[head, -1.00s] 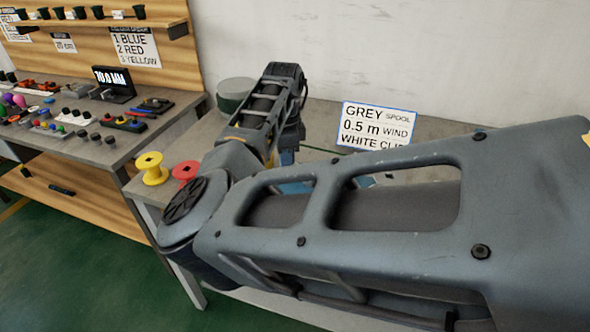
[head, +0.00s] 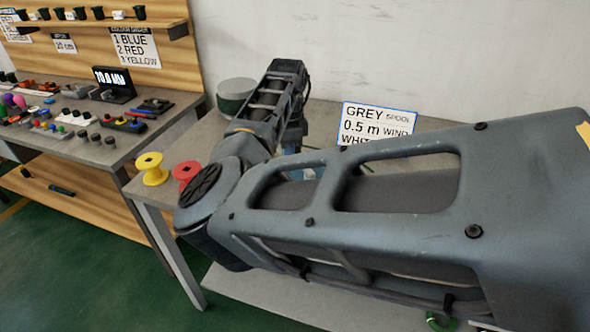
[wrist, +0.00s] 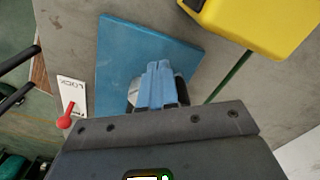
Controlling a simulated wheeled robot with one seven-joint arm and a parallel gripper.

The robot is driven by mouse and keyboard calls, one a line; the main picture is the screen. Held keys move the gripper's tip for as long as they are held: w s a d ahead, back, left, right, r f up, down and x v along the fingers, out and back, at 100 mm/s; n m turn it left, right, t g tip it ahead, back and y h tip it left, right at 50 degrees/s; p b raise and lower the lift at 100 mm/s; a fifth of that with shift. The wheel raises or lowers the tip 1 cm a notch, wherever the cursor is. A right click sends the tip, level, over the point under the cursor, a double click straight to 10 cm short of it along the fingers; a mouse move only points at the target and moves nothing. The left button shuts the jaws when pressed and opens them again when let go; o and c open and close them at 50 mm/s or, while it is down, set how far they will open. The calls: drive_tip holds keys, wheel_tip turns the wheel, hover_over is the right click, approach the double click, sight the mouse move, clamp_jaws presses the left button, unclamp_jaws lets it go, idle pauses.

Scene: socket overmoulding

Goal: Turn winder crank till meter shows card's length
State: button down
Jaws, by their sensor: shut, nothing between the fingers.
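The card (head: 375,122) stands at the back of the bench and reads "GREY SPOOL 0.5 m WIND"; a lower line starting "WHITE" is partly behind my arm. In the wrist view my gripper (wrist: 158,70) is shut, its light-blue fingers together over a blue plate (wrist: 125,45). A silvery round part shows beside the fingers, mostly hidden; I cannot tell whether they touch it. A yellow housing (wrist: 250,22) is at the upper right, with a green cable (wrist: 230,77) running from it toward the plate. I cannot make out the crank or a meter reading.
A red-knobbed lever (wrist: 65,122) sits by a "LOCK" label (wrist: 72,93) left of the plate. Yellow (head: 152,168) and red (head: 184,172) spools stand at the bench's left edge. A green-grey drum (head: 236,95) is behind. My arm covers much of the bench.

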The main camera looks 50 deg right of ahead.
sight(300, 149)
drive_tip(key=shift+d, duration=0.15)
drive_tip(key=shift+d, duration=0.8)
drive_tip(key=shift+s+d, duration=0.1)
drive_tip(key=shift+s+d, duration=0.2)
drive_tip(key=shift+d, duration=0.6)
drive_tip(key=shift+s+d+p, duration=0.1)
drive_tip(key=shift+p, duration=0.2)
drive_tip(key=shift+s+d, duration=0.45)
drive_tip(key=shift+d, duration=0.2)
drive_tip(key=shift+s+d+p, duration=0.1)
drive_tip(key=shift+p, duration=0.25)
